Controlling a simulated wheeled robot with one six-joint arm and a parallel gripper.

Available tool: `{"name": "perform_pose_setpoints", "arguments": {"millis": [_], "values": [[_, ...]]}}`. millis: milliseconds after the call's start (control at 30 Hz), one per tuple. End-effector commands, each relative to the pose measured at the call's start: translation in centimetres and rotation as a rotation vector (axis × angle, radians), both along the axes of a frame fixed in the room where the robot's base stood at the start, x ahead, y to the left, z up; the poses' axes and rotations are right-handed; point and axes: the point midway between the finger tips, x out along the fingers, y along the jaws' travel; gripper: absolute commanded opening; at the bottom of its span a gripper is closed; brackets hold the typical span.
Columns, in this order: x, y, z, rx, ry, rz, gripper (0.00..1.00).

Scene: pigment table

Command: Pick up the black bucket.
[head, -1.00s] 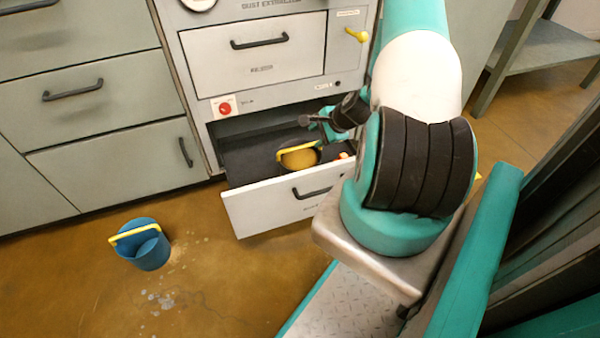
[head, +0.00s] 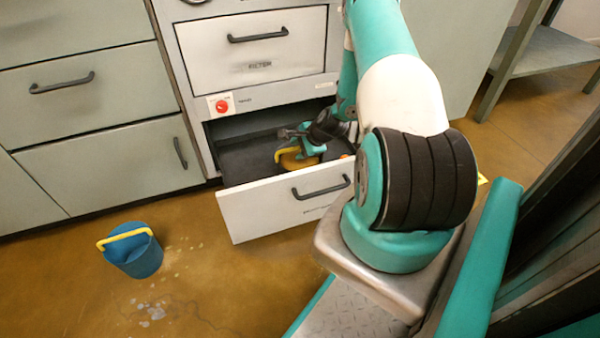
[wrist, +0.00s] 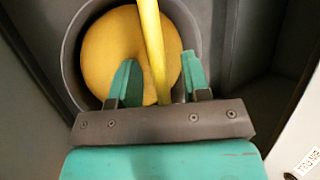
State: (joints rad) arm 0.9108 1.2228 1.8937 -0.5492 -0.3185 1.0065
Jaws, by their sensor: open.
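The black bucket stands upright in the open lower drawer (head: 263,214). In the wrist view the bucket (wrist: 72,58) shows its dark round rim, yellow contents and a yellow handle (wrist: 152,45) across the top. In the head view the handle (head: 281,156) shows beside my gripper (head: 302,148), which hides much of the bucket. In the wrist view my gripper (wrist: 158,85) is open, with its two teal fingertips over the bucket's mouth, one on each side of the handle. I cannot tell whether either finger touches the handle.
A blue bucket (head: 137,255) with a yellow handle stands on the floor at left. The drawer walls and the cabinet (head: 250,55) close around my gripper. A small orange thing (head: 345,156) shows at the drawer's right.

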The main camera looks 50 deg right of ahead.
Motion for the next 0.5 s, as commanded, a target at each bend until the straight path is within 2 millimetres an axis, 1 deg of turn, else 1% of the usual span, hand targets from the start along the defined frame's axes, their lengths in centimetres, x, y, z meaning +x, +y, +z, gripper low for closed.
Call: {"name": "perform_pose_setpoints", "arguments": {"millis": [67, 100, 267, 300, 500], "values": [[-0.01, 0.01, 0.12, 0.0, 0.0, 0.0, 0.43], [-0.02, 0.01, 0.13, 0.0, 0.0, 0.0, 0.39], [-0.03, 0.01, 0.13, 0.0, 0.0, 0.0, 0.02], [-0.03, 0.01, 0.13, 0.0, 0.0, 0.0, 0.0], [-0.02, -0.02, 0.18, -0.001, -0.001, 0.001, 0.0]]}}
